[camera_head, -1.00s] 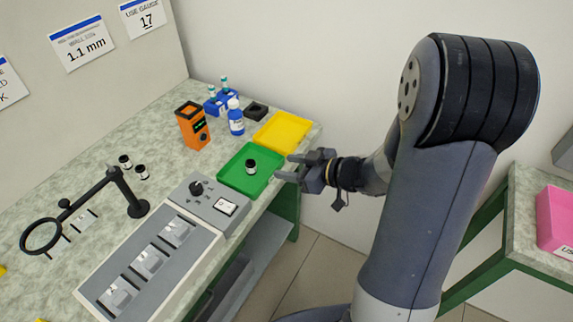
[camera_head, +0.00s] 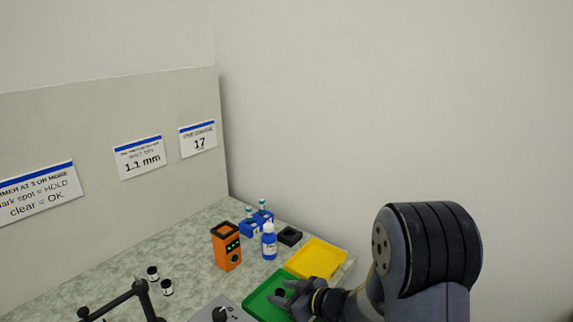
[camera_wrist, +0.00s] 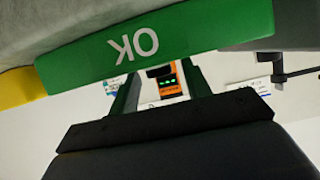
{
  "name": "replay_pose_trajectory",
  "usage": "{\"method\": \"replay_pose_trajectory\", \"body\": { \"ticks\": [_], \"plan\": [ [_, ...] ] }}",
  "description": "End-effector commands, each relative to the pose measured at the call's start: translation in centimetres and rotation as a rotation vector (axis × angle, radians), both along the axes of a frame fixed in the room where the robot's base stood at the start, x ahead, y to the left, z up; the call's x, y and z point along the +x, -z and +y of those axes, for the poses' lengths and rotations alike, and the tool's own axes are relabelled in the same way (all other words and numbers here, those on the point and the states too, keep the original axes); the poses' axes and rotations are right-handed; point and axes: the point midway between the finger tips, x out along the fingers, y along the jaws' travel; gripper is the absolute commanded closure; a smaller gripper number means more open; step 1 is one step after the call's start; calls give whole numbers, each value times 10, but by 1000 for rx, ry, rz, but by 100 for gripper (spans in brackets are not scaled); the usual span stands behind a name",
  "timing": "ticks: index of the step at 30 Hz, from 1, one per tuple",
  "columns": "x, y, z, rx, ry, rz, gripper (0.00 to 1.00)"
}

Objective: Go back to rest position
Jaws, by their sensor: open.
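My gripper (camera_head: 284,292) is in the head view at the bottom, beside or over the right edge of the green tray (camera_head: 256,304). Its jaws are open, and I see nothing between them. A small dark item shows in the tray near the fingers, partly unclear. In the wrist view, my gripper's two fingers (camera_wrist: 160,90) stand apart, with the orange device (camera_wrist: 168,74) seen in the distance between them. The green tray's wall (camera_wrist: 190,30) with an upside-down OK label is close above the fingers in that view.
A yellow tray (camera_head: 318,258), a blue bottle (camera_head: 269,242), a blue rack (camera_head: 248,226) and a black block (camera_head: 289,236) stand at the back of the bench. Two small vials (camera_head: 160,280) and a black stand (camera_head: 135,292) are at the left. Wall signs hang behind.

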Motion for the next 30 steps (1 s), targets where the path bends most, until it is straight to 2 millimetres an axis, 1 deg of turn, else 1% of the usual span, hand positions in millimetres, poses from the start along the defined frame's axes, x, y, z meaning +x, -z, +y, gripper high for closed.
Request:
{"method": "replay_pose_trajectory", "body": {
  "ticks": [1,3,9,20,23,26,27,28,30],
  "plan": [
    [1,0,1,-1,0,1,54],
    [1,-12,0,0,1,-2,54],
    [0,-21,0,-1,1,0,54],
    [0,-20,0,0,0,1,54],
    [0,-13,0,0,1,3,54],
    [-1,1,-1,0,1,6,54],
    [-2,3,-4,0,3,3,54],
    [-5,-5,-9,0,4,-2,54],
    [-13,-12,-20,-1,6,-1,54]
  ]
}}
